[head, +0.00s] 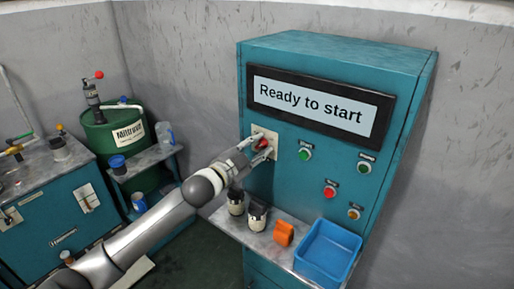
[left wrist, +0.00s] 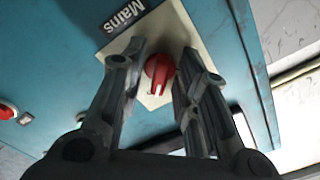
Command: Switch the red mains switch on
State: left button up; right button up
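The red mains switch (head: 262,144) sits on a cream plate on the front of the teal cabinet (head: 310,59). In the left wrist view the red switch knob (left wrist: 160,69) shows in the middle, with its pointer toward the bottom of the picture and the "Mains" label above. My left gripper (head: 254,144) is at the switch, its fingers apart on either side of the knob. In the left wrist view the left gripper (left wrist: 160,62) is open, with gaps between the fingers and the knob. My right gripper is not in view.
The cabinet display (head: 318,106) reads "Ready to start". Green buttons (head: 305,154), a red button (head: 329,191) and another knob (head: 354,213) sit right of the switch. A shelf below holds a blue bin (head: 328,250), an orange part (head: 284,234) and dark-topped containers (head: 257,215).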

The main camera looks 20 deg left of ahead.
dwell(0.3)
pick_arm(q)
jog(key=v, duration=1.2)
dwell(0.3)
